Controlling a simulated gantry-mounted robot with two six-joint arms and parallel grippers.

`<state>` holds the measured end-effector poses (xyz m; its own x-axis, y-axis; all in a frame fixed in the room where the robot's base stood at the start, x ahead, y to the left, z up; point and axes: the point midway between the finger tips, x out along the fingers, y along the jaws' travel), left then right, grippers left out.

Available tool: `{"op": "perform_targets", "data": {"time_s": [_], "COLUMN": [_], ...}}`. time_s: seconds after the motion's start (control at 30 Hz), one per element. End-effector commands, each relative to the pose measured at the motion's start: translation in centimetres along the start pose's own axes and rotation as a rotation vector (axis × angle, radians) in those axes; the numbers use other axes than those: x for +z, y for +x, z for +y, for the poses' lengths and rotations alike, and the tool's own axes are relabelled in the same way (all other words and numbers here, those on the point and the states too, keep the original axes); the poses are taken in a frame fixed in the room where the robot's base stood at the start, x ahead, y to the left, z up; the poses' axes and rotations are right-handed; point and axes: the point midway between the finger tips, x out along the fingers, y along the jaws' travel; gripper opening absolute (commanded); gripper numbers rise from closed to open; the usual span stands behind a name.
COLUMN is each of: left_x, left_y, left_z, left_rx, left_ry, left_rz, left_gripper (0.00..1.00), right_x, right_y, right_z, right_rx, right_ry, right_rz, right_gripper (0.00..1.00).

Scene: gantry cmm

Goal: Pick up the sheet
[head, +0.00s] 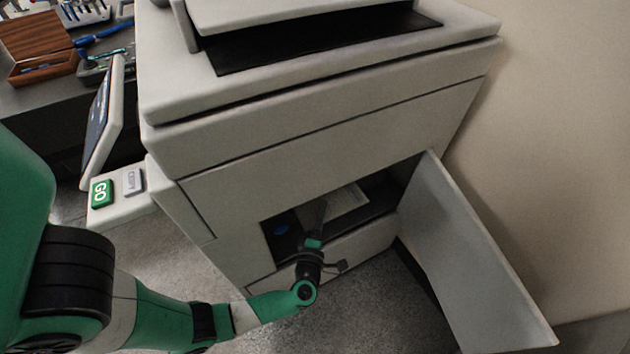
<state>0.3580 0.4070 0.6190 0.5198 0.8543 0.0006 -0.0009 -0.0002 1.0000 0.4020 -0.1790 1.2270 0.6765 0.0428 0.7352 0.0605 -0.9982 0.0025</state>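A pale sheet (346,202) lies inside the dark open compartment in the front of a large light-grey copier-like machine (290,140). Part of the sheet is hidden by the compartment's upper edge and by my gripper. My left gripper (319,211) reaches into the opening from the front, at the left edge of the sheet in the picture. Its fingertips are small and dark, so I cannot tell whether they are apart or touch the sheet. My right gripper is out of view.
The compartment door (470,255) stands swung open to the right. A side panel with a green GO button (101,193) and a tilted screen (100,120) juts out left. A wooden box (40,42) sits on a bench behind.

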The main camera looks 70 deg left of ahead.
Motion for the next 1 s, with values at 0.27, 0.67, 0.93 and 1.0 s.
{"op": "perform_targets", "data": {"time_s": [0.27,0.67,0.93,1.0], "left_x": [0.00,-0.01,-0.01,-0.01], "left_y": [-0.06,-0.07,-0.07,-0.07], "left_z": [0.01,0.00,0.00,0.00], "left_rx": [0.000,-0.001,0.000,0.000], "left_ry": [0.000,0.001,0.000,0.000], "left_rz": [0.000,0.000,0.000,0.000], "left_gripper": [0.02,0.00,0.00,0.00], "right_x": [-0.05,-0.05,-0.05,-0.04], "right_y": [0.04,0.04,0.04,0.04], "right_z": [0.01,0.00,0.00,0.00], "right_rx": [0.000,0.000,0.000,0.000], "right_ry": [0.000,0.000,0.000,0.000], "right_rz": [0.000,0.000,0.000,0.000], "right_gripper": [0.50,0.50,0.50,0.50]}}
